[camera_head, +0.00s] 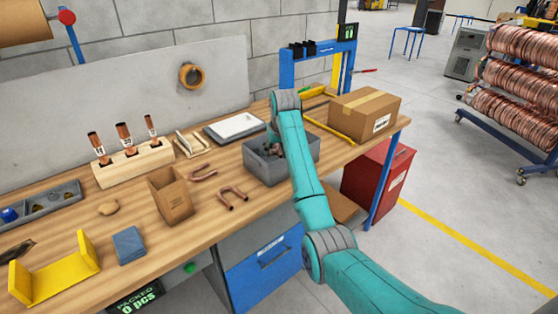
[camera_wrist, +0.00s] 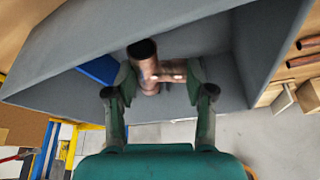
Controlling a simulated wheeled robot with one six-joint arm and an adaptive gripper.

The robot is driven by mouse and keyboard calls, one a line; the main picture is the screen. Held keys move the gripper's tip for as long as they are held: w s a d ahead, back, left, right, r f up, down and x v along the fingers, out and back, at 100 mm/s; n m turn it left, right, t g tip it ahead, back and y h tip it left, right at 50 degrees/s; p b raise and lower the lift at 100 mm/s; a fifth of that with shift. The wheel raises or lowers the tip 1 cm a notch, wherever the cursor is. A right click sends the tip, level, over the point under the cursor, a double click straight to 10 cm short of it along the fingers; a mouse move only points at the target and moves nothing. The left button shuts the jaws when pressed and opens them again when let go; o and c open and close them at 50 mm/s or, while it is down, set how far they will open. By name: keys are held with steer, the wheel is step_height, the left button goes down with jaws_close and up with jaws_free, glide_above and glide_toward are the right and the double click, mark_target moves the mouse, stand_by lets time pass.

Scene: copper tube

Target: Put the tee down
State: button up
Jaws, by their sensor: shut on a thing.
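A copper tee (camera_wrist: 147,60) is in the wrist view, with one open end facing the camera. My gripper (camera_wrist: 160,78) is shut on it, one finger on each side. The tee is within the walls of a grey bin (camera_wrist: 85,35). I cannot tell whether it touches the bin floor. In the head view the grey bin (camera_head: 264,172) stands on the workbench, and my arm reaches over it. Dark and copper-coloured shapes show inside the bin there, partly hidden by the arm.
A cardboard box (camera_head: 362,112) stands right of the bin. Bent copper tubes (camera_head: 232,195), an open brown carton (camera_head: 170,197) and a wooden stand (camera_head: 132,165) with copper pieces are to its left. A blue patch (camera_wrist: 100,68) shows beside the tee.

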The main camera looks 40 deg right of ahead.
steer(key=shift+a+f, duration=0.1)
steer(key=shift+f, duration=2.15)
steer(key=shift+f, duration=0.15)
steer(key=o, duration=1.2)
steer(key=shift+o, duration=0.2)
steer(key=v, duration=1.2)
steer(key=shift+w, duration=0.1)
